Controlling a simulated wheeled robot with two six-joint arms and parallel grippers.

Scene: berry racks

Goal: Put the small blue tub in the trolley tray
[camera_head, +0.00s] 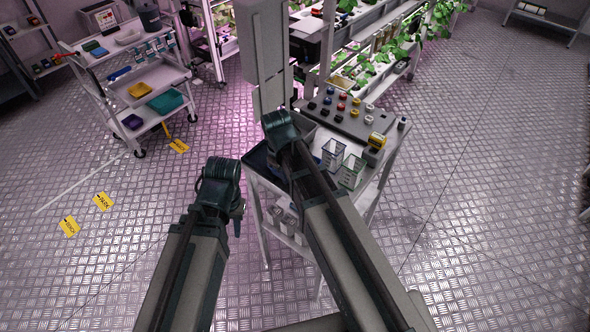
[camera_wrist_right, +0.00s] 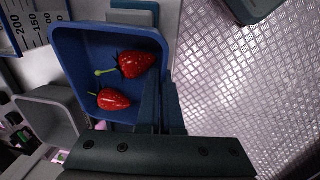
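A small blue tub (camera_wrist_right: 75,72) with two red strawberries (camera_wrist_right: 125,82) inside fills the upper middle of the right wrist view. The fingers of my right gripper (camera_wrist_right: 161,88) stand close together at the tub's right wall, apparently with that wall between them. In the head view a dark blue edge of the tub (camera_head: 257,158) shows beside my right arm, which hides the right gripper. My left gripper (camera_head: 238,218) hangs left of the table, and its fingers are not clear. The trolley (camera_head: 165,75) stands far left, with a tray (camera_head: 148,82) on its middle level.
The table (camera_head: 388,160) ahead holds clear beakers (camera_head: 333,153) and a dark board (camera_head: 345,122) with coloured knobs. A grey tub (camera_wrist_right: 48,115) is beside the blue one. Plant racks (camera_head: 375,65) stand behind. Yellow signs (camera_head: 102,201) lie on the otherwise open floor at left.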

